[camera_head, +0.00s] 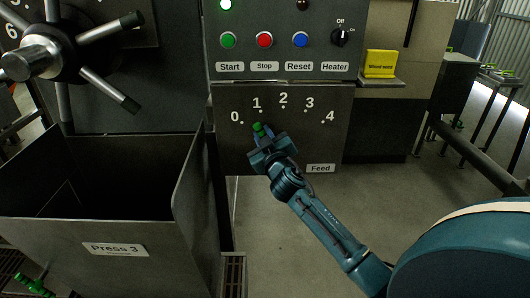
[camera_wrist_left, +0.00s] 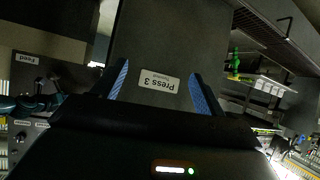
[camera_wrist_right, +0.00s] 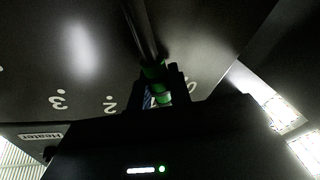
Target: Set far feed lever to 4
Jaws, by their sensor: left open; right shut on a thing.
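The feed lever (camera_head: 259,129) has a green grip and stands on the dark feed panel (camera_head: 240,160), its tip just below the 1 mark in the head view. My right gripper (camera_head: 268,143) is shut on the lever. In the right wrist view, the green lever (camera_wrist_right: 153,71) on its dark rod sits between the fingers of my right gripper (camera_wrist_right: 157,92). The lever's pivot is hidden. My left gripper (camera_wrist_left: 160,90) is open and empty, facing a dark surface with a Press 3 label (camera_wrist_left: 159,81); it is not in the head view.
A control panel with Start, Stop and Reset buttons (camera_head: 265,40) and a Heater knob (camera_head: 340,37) is above the scale. An open dark bin (camera_head: 90,255) labelled Press 3 stands at left. A yellow sign (camera_head: 380,63) sits at right. Floor below the feed panel is clear.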

